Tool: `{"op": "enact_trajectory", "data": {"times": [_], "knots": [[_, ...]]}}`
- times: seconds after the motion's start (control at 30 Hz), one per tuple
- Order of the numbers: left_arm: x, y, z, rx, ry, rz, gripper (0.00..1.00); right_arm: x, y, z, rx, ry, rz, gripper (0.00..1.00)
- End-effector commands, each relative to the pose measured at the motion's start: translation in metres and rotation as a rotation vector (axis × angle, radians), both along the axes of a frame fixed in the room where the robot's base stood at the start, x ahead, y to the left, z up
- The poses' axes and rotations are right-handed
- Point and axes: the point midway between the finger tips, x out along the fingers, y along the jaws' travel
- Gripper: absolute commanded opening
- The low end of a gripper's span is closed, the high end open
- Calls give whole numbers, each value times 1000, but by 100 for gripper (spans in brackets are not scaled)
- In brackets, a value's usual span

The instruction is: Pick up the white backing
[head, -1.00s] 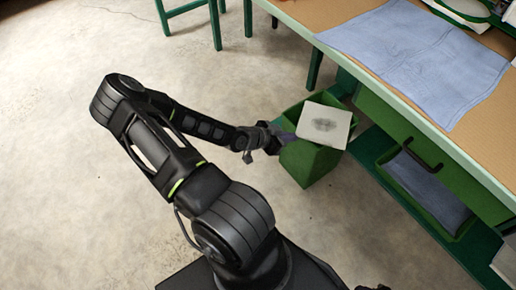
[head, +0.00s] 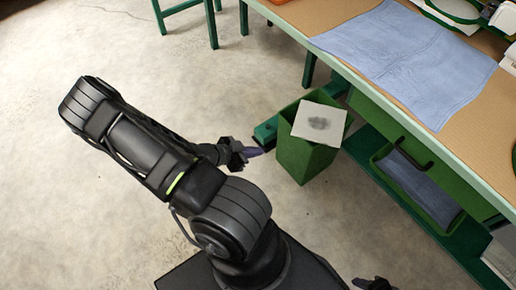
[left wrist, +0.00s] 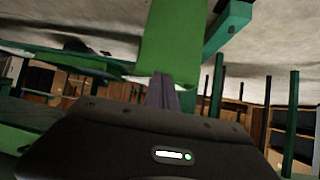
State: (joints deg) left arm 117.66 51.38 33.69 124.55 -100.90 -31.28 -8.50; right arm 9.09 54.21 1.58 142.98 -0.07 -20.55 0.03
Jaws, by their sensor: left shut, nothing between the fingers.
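The white backing (head: 319,122) is a pale square sheet with a dark grey smudge. It lies across the top of a green bin (head: 305,160) beside the workbench. My left gripper (head: 256,152) is shut and empty, to the left of the bin and apart from the backing. In the left wrist view its closed fingers (left wrist: 163,92) point towards the green bin wall (left wrist: 172,35); I cannot make out the backing there. A small part of my right gripper (head: 374,284) shows at the bottom edge of the head view, and its jaws are unclear.
The workbench (head: 455,130) carries a blue cloth (head: 404,58). Below it, a green tray (head: 440,222) holds another blue cloth. A green stool (head: 183,9) stands at the back left.

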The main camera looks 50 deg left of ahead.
Motion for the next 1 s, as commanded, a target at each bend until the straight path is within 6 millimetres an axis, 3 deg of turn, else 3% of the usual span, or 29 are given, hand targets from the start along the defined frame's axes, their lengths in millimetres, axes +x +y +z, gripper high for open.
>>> {"op": "enact_trajectory", "data": {"times": [0.17,0.27,0.37,0.47,0.6,0.67,0.8,0.9,1.0], "knots": [[15,-14,-1,-39,3,-8,0,0,0,0,0,0,0,38],[37,-37,-3,-104,16,-17,0,0,0,0,0,0,0,38],[65,-75,-7,-200,54,-32,0,0,0,0,0,0,0,38],[91,-129,-11,-316,127,-50,0,0,0,0,0,0,0,38],[106,-218,-19,-454,299,-76,0,0,0,0,0,0,0,38],[102,-255,-22,-492,391,-82,0,0,0,0,0,0,0,38],[74,-325,-29,-517,611,-77,0,0,0,0,0,0,0,38],[46,-357,-32,-488,748,-54,0,0,0,0,0,0,0,38],[21,-373,-34,-441,848,-18,0,0,0,0,0,0,0,38]]}}
